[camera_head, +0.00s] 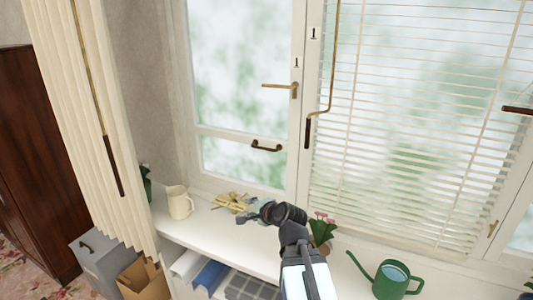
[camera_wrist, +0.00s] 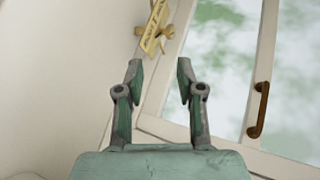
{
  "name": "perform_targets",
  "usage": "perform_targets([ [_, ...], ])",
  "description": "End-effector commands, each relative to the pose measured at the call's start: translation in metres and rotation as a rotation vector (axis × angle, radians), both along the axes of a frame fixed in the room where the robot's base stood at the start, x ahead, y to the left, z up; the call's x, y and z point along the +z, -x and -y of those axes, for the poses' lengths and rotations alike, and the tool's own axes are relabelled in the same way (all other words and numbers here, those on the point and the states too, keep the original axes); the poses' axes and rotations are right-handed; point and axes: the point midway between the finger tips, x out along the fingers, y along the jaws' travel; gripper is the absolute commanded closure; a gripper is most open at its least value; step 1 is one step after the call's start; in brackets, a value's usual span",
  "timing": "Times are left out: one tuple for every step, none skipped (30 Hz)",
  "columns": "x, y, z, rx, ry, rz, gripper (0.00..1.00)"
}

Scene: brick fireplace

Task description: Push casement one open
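Casement one (camera_head: 240,133) is the left glazed sash, with a white frame and a small "1" mark on its right stile. It looks closed in its frame. A brass lever handle (camera_head: 277,87) on that stile points left, about level. A dark pull handle (camera_head: 266,146) sits on the lower crossbar; a dark handle also shows at right in the wrist view (camera_wrist: 260,110). My gripper (camera_head: 243,212) is low over the sill, below the casement. In the wrist view my gripper (camera_wrist: 160,70) has its fingers apart with nothing between them.
A potted plant (camera_head: 322,231) and green watering can (camera_head: 390,279) are to the right. Blinds (camera_head: 420,120) cover the right window.

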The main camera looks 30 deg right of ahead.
Motion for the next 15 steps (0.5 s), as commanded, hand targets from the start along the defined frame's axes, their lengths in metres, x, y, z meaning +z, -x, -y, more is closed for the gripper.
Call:
perform_targets([
  [0.028,0.001,0.018,-0.045,-0.004,0.06,0.63],
  [0.043,0.002,0.029,-0.07,-0.007,0.093,0.63],
  [0.062,0.003,0.04,-0.099,-0.013,0.133,0.63],
  [0.076,0.005,0.048,-0.12,-0.016,0.163,0.63],
  [0.088,0.007,0.055,-0.139,-0.019,0.189,0.63],
  [0.103,0.01,0.064,-0.162,-0.024,0.222,0.63],
  [0.113,0.012,0.07,-0.177,-0.026,0.244,0.63],
  [0.122,0.014,0.075,-0.189,-0.028,0.262,0.63],
  [0.132,0.017,0.08,-0.204,-0.03,0.286,0.63],
  [0.138,0.018,0.084,-0.212,-0.032,0.299,0.63],
  [0.143,0.02,0.086,-0.219,-0.033,0.309,0.63],
  [0.148,0.021,0.089,-0.228,-0.035,0.32,0.63],
  [0.152,0.021,0.091,-0.231,-0.036,0.327,0.63],
  [0.154,0.022,0.092,-0.234,-0.037,0.332,0.63],
  [0.156,0.021,0.093,-0.236,-0.037,0.336,0.63],
])
